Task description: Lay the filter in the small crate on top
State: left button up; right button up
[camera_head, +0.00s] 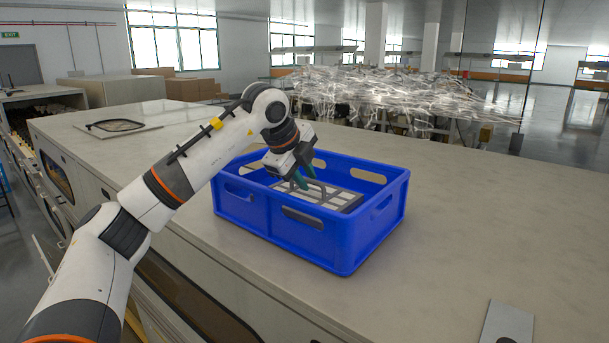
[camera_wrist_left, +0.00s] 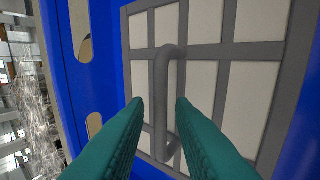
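The filter, a pale panel with a grey lattice and a raised grey bar handle, lies inside the blue crate (camera_head: 335,240) on the counter. In the head view the filter (camera_head: 340,198) is partly hidden by the crate wall and my gripper. In the left wrist view the filter (camera_wrist_left: 205,75) fills most of the picture beside the blue crate wall (camera_wrist_left: 105,60). My left gripper (camera_head: 301,183) reaches down into the crate. Its green fingers (camera_wrist_left: 160,103) are apart on either side of the handle, with small gaps visible. My right gripper is not in view.
A dark thin frame (camera_head: 116,125) lies on a flat plate at the counter's far left. A small metal plate (camera_head: 507,325) lies near the front right edge.

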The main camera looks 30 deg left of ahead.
pick_arm(q)
jog(key=shift+o, duration=0.4)
jog(key=shift+r, duration=0.1)
jog(key=b+v, duration=0.1)
jog(key=v, duration=1.1)
